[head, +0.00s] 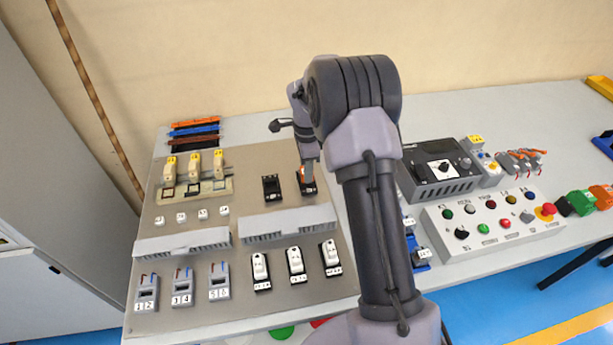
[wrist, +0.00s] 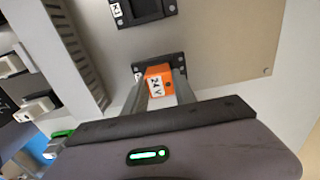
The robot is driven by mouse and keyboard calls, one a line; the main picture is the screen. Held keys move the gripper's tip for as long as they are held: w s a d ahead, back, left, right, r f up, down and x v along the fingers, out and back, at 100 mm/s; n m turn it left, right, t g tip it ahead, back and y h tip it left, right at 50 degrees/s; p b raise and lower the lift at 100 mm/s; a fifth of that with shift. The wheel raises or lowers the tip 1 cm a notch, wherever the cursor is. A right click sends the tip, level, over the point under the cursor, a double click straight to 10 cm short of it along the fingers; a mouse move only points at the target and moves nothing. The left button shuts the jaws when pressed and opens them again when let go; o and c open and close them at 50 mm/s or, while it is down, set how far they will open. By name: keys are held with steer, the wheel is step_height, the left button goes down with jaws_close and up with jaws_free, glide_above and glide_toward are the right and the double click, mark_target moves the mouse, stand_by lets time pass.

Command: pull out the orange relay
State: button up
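The orange relay (wrist: 160,84), marked "24V", sits in a black socket (wrist: 141,74) on the beige panel. In the head view the relay (head: 302,172) shows only as a small orange patch behind my gripper. My gripper (wrist: 161,82) is down at the relay, with one finger along each side of it. I see no clear gap between fingers and relay, but I cannot tell whether they press on it. My gripper also shows in the head view (head: 308,180), at the panel's upper right. The relay's lower part is hidden.
A black empty-looking socket (head: 271,187) stands just left of the relay's socket. A grey slotted duct (head: 288,224) runs below them. A control box with buttons (head: 490,222) and a dark power unit (head: 440,170) stand to the right of my arm.

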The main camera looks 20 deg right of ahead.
jaws_close()
steer(key=shift+r, duration=0.1)
steer(key=shift+r+p, duration=0.85)
steer(key=shift+r, duration=0.35)
step_height(320, 180, up, 5)
steer(key=p, duration=0.3)
steer(key=shift+r+p, duration=0.1)
steer(key=shift+p, duration=0.2)
